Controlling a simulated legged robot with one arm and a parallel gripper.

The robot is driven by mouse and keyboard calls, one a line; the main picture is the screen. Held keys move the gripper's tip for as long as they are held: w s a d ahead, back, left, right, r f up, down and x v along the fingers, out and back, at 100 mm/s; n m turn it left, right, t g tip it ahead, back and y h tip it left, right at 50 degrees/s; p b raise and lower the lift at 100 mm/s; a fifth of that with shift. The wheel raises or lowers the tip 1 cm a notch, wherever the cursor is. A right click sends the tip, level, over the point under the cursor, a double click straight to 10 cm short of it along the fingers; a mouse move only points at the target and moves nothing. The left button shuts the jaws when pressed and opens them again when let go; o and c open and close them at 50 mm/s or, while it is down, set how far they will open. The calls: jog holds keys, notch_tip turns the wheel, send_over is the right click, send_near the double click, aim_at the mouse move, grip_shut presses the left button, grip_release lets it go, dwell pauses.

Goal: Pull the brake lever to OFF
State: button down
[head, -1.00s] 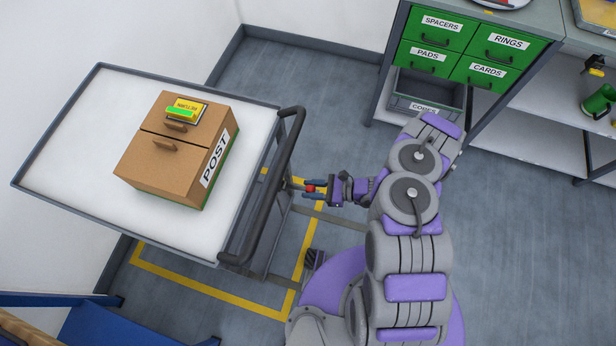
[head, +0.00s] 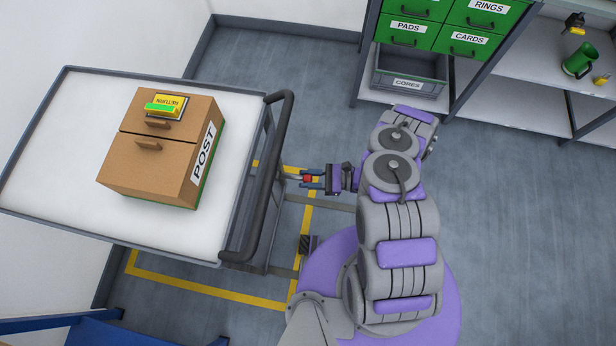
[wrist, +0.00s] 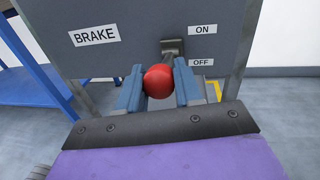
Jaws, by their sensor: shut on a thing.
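The brake lever ends in a round red knob (wrist: 158,81), held between the two blue fingers of my gripper (wrist: 159,67). The lever's dark mount (wrist: 172,47) sits on the grey brake panel (wrist: 135,62), left of the ON label (wrist: 203,29) and OFF label (wrist: 201,62). The lever runs from the mount toward me and down to the knob; its exact setting is hard to read. In the head view my gripper (head: 311,178) is shut on the red knob (head: 307,178), just right of the trolley's handle. The fingers partly hide the lever shaft.
The trolley (head: 60,210) carries a brown POST cabinet (head: 150,175) with a yellow RETURN block (head: 166,106). Its dark handle (head: 262,185) stands close to my gripper. A green drawer unit (head: 440,38) is at the back. Floor on the right is clear.

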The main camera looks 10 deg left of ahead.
jog(key=c, duration=0.8)
grip_release()
jog(key=shift+f, duration=0.1)
jog(key=w+d, duration=0.1)
jog(key=d, duration=1.6)
jog(key=shift+w+d+f, duration=0.15)
jog(key=shift+w+d, duration=0.05)
jog(key=shift+w, duration=0.05)
